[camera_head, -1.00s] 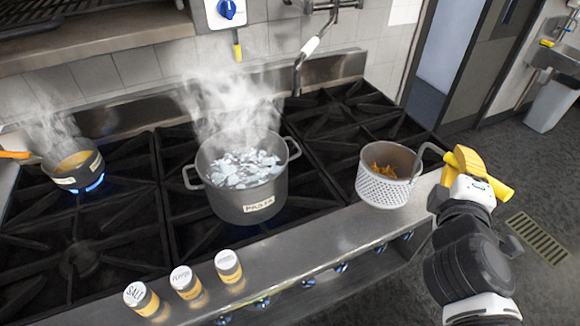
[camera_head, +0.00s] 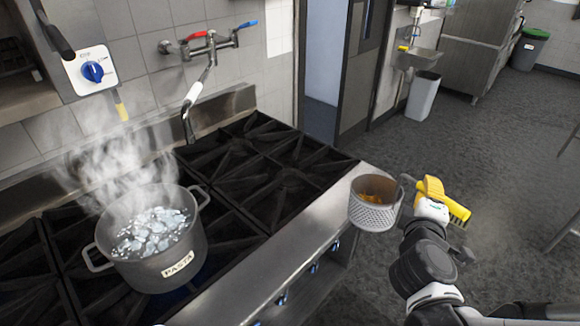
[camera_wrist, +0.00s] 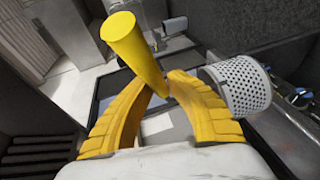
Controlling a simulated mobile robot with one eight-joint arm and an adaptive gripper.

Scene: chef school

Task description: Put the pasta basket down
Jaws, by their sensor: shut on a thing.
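The pasta basket (camera_head: 375,212) is a white perforated cylinder with orange-brown pasta inside and a yellow handle (camera_head: 456,208). My gripper (camera_head: 430,190) is shut on the yellow handle. In the head view the basket hangs upright beside the front edge of the stove, to the right of the burners. In the wrist view the handle (camera_wrist: 135,45) passes between the yellow fingers (camera_wrist: 165,85), and the perforated basket (camera_wrist: 243,85) shows at the right. Whether the basket touches the stove edge is hard to tell.
A steaming pot labelled PASTA (camera_head: 155,240) stands on the stove at the left. Free black burner grates (camera_head: 275,180) lie between it and the basket. A steel front ledge (camera_head: 290,240) with knobs runs along the stove. Open floor (camera_head: 490,140) lies to the right.

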